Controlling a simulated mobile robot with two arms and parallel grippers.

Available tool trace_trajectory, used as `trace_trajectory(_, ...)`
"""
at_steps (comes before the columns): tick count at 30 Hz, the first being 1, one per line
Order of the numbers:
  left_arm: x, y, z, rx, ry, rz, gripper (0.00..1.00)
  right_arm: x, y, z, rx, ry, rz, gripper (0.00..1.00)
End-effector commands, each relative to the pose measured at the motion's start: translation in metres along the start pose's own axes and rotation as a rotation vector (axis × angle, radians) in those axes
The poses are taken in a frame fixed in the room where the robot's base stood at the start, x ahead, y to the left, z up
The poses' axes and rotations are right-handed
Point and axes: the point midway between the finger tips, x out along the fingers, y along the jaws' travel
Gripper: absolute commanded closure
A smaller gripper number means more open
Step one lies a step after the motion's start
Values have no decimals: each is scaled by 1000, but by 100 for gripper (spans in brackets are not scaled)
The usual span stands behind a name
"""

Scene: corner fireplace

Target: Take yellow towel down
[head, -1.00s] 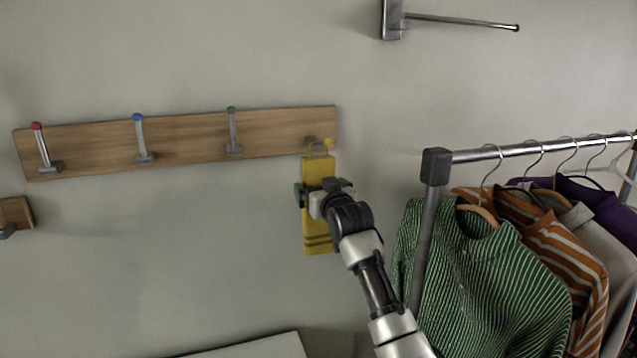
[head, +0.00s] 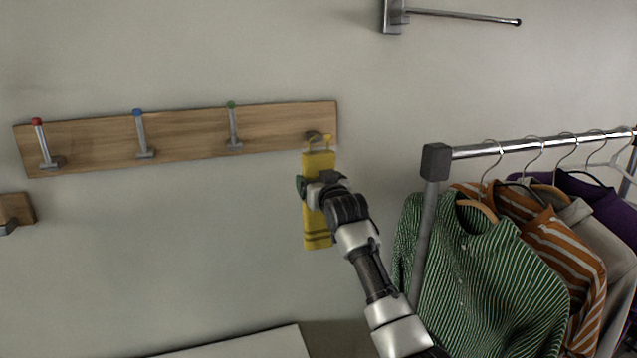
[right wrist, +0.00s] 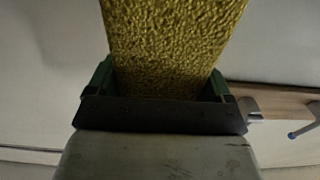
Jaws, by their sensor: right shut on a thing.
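The yellow towel (head: 318,232) hangs upright in the head view, with darker stripes near its lower end. Its loop is at the yellow-tipped hook (head: 318,138) at the right end of the wooden rack (head: 185,133). I cannot tell whether the loop still bears on the hook. My right gripper (head: 308,187) is shut on the towel at about mid-height and hides part of it. In the right wrist view the towel (right wrist: 172,45) fills the space between the green fingers (right wrist: 160,82). My left gripper is not in view.
Hooks with red (head: 37,122), blue (head: 138,113) and green (head: 231,105) tips stand empty on the rack. A clothes rail (head: 480,152) with hanging shirts (head: 490,265) stands close to the right of my arm. A metal wall bar (head: 460,17) sticks out above.

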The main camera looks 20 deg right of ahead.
Motion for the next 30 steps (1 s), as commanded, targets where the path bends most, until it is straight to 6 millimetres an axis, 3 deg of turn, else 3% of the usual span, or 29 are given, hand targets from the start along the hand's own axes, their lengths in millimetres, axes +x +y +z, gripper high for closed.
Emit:
trace_trajectory(15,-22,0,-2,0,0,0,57,0,0,-29,0,3,0,47)
trace_trajectory(30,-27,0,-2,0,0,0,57,-7,1,-35,1,13,1,47)
